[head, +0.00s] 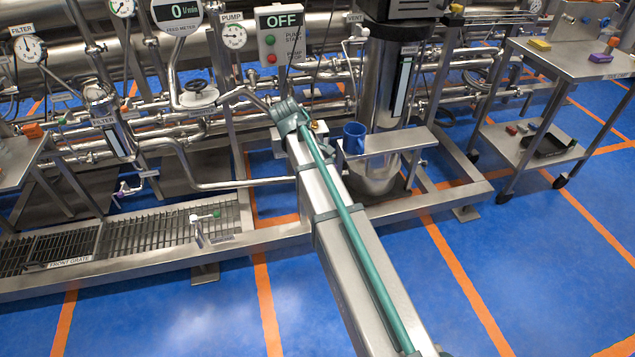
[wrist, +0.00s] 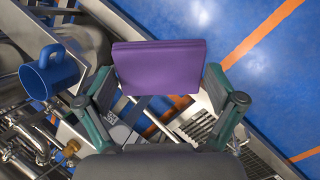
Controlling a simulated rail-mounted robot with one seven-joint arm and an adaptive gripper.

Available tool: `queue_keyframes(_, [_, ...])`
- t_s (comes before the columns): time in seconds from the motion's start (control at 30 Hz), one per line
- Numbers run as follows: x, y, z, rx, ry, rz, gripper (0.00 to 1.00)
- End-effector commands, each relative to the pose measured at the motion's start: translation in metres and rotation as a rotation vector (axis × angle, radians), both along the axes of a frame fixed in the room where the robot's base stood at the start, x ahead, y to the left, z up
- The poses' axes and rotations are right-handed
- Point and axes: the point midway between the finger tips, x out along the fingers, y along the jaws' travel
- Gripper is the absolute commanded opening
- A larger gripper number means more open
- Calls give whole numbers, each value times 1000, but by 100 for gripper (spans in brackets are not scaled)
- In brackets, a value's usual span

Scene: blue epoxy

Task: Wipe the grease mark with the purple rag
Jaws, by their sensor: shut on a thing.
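The purple rag (wrist: 158,67) shows in the wrist view as a flat, folded purple piece with straight edges. It sits between the two green-sided fingers of my gripper (wrist: 160,88), which is shut on it. The rag hangs above the floor and metal frame and covers part of what lies below it. In the head view my arm reaches out to the pipework, and I cannot make out the gripper or the held rag there. I cannot make out the grease mark in either view.
A blue mug (head: 354,138) stands on a small metal shelf (head: 398,141) just right of my arm; it also shows in the wrist view (wrist: 48,72). Pipes and tanks fill the back. A floor grate (head: 150,232) lies left. A trolley (head: 570,60) stands right. Blue floor is open in front.

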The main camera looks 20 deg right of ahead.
Motion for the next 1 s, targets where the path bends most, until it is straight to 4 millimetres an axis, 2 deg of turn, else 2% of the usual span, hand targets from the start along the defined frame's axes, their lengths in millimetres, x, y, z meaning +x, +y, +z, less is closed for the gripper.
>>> queue_keyframes(0.03, [8,-1,-19,-61,5,99,65])
queue_keyframes(0.17, [22,-8,-35,-241,-15,392,65])
queue_keyframes(0.4, [44,-14,-44,-512,-148,822,65])
queue_keyframes(0.77, [66,-8,-53,-775,-433,1223,65])
queue_keyframes(1.0, [74,8,-60,-905,-671,1400,65])
